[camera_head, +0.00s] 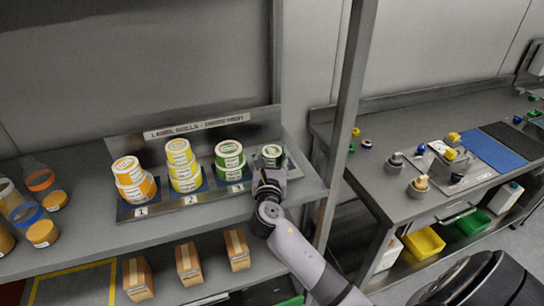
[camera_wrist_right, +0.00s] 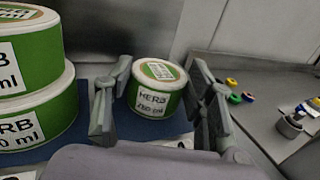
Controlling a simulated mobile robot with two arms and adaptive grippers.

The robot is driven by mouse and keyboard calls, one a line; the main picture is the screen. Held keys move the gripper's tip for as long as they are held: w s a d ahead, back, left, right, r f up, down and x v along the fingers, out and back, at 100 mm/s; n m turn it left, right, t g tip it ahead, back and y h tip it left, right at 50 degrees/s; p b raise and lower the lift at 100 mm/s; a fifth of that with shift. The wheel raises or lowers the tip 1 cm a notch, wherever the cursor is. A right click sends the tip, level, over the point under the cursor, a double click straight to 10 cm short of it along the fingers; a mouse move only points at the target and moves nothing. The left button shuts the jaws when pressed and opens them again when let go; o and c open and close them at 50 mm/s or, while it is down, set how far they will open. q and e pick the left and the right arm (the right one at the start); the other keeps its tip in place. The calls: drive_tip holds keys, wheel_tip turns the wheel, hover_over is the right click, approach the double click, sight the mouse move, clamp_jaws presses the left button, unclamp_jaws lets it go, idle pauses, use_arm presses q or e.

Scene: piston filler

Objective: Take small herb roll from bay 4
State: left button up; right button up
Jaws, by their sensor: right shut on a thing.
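The small herb roll (camera_head: 272,152) is green with a white lid, at the right end of the label-roll rack, in the fourth place from the left. In the right wrist view the small herb roll (camera_wrist_right: 156,90) sits upright between the fingers, its label reading HERB. My right gripper (camera_head: 269,174) is shut on it, one finger on each side; it also shows in the wrist view (camera_wrist_right: 158,108). My gripper hides the number of that bay. My left gripper is not in view.
Stacked larger green rolls (camera_head: 229,160) stand close to the left in bay 3. Yellow rolls (camera_head: 183,165) and orange rolls (camera_head: 133,180) fill bays 2 and 1. A shelf post (camera_head: 345,120) rises to the right. Boxes (camera_head: 188,262) stand on the shelf below.

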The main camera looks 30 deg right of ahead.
drive_tip(key=c, duration=0.4)
drive_tip(key=shift+c, duration=0.2)
drive_tip(key=shift+r, duration=0.15)
